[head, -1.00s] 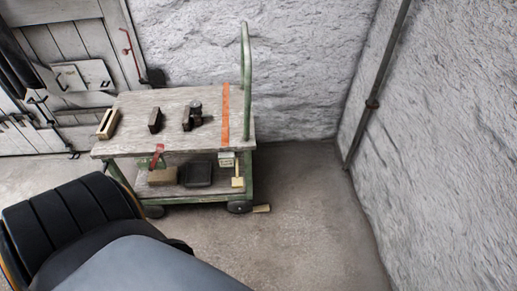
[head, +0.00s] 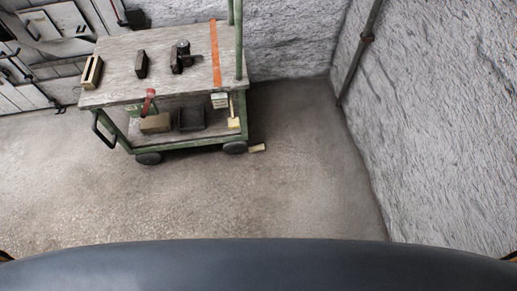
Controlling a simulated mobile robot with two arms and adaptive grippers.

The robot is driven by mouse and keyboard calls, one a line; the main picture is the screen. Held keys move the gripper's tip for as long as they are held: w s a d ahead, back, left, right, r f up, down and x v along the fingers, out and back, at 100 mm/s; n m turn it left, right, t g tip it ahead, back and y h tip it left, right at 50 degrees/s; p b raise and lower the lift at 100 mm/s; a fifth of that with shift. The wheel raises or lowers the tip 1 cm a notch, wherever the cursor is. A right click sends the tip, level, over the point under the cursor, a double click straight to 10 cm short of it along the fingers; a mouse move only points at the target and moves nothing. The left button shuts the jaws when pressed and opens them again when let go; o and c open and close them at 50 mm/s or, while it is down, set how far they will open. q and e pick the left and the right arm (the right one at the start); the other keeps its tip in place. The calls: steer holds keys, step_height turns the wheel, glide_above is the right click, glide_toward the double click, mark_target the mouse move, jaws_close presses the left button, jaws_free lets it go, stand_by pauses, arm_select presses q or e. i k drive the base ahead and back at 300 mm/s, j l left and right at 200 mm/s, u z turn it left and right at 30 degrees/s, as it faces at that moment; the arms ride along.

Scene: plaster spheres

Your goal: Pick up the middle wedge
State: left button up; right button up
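A row of small blocks lies on the top of a wheeled cart (head: 120,58). The middle one is a dark brown wedge-like block (head: 141,64). To its left is a pale wooden block (head: 92,72) with a dark slot along its top. To its right is another dark block (head: 176,62), close to a dark round object (head: 183,47); their exact shapes are too small to tell. The middle block stands apart from both neighbours. Neither of my grippers is in view.
The cart's lower shelf holds a tan block (head: 155,123) and a dark tray (head: 191,118). A green handle post (head: 238,45) rises at its right end. Open floor (head: 250,205) lies before the cart; a rough wall (head: 440,120) stands right.

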mark_target(260, 148)
steer(key=z, duration=5.15)
steer(key=u, duration=5.15)
steer(key=i+l, duration=0.15)
steer(key=l, duration=0.15)
steer(key=i+l+u, duration=0.1)
steer(key=l, duration=0.2)
steer(key=i+l, duration=0.2)
steer(key=l, duration=0.15)
steer(key=i+l+u, duration=0.1)
steer(key=l, duration=0.2)
